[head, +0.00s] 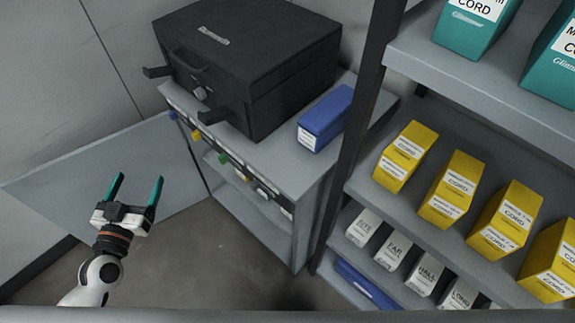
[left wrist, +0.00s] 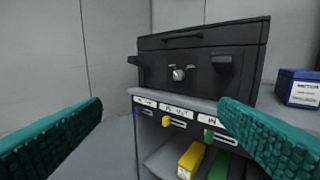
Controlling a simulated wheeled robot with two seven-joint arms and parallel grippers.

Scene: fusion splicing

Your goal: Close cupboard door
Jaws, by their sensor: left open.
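The grey cupboard (head: 300,175) stands by the wall with its front open. Its door (head: 70,175) appears as a flat grey panel swung wide out to the left. My left gripper (head: 136,182) is open and empty, with its two green fingers spread in front of the door panel; whether it touches the panel cannot be told. In the left wrist view, the green fingers (left wrist: 160,115) frame the open cupboard front (left wrist: 160,155). A yellow item (left wrist: 191,160) and a green one (left wrist: 220,163) show inside. My right gripper is not in view.
A black case (head: 250,70) and a blue box (head: 325,117) sit on the cupboard top. Coloured keys or tags (head: 222,157) line its front edge. A shelf rack (head: 440,215) with yellow and white boxes stands at right. Floor (head: 190,260) before the cupboard is clear.

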